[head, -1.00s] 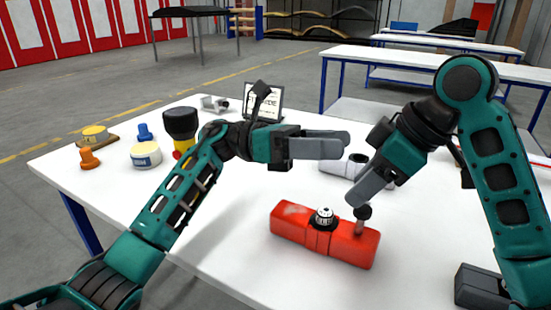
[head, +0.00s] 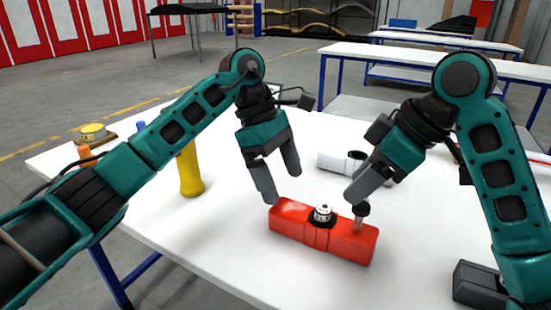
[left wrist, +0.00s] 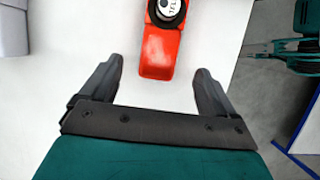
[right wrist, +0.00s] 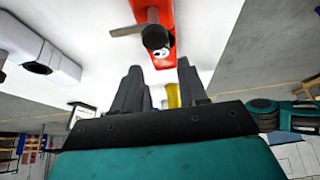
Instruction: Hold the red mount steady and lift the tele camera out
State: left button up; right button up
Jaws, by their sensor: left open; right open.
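The red mount (head: 345,239) lies on the white table, with the tele camera (head: 322,214), a small black-and-white round part, seated upright in its middle. A dark-knobbed pin (head: 361,212) stands at its right end. My left gripper (head: 282,188) is open and empty, pointing down above the mount's left end. In the left wrist view the mount's end (left wrist: 158,58) lies ahead between the open fingers (left wrist: 160,82). My right gripper (head: 362,190) is open near the knob; the right wrist view shows the knob (right wrist: 155,38) ahead of its fingers (right wrist: 160,75), apart from them.
A yellow cylindrical object (head: 190,170) stands left of the mount. A white-grey part with a round opening (head: 345,161) lies behind it. Orange and yellow items sit at the table's left end. The front of the table is clear.

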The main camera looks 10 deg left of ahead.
pick_arm(q)
jog(key=x, duration=0.9)
jog(key=shift+d+f, duration=0.1)
jog(key=shift+f, duration=0.05)
jog(key=c, duration=1.2)
jog(key=shift+o, duration=0.2)
pick_arm(e)
jog(key=shift+o, duration=0.8)
jog(key=shift+r, duration=0.1)
jog(key=shift+o, duration=0.9)
jog(key=shift+m+t, duration=0.6)
jog(key=shift+m, duration=0.3)
jog(key=r, duration=0.2)
jog(key=s+r, duration=0.1)
jog(key=r, duration=0.1)
jog(key=shift+d, duration=0.1)
jog(key=shift+r, duration=0.1)
send_near(324, 209)
jog(key=shift+w+a+f, duration=0.5)
jog(key=shift+a+f, duration=0.15)
jog(key=shift+a, duration=0.2)
jog(key=shift+s+d+f+x, duration=0.1)
jog(key=shift+x, duration=0.85)
jog(key=shift+s+d+f+x, duration=0.1)
jog(key=shift+x, duration=0.9)
jog(key=shift+s+d+f+x, duration=0.1)
jog(key=shift+x, duration=0.85)
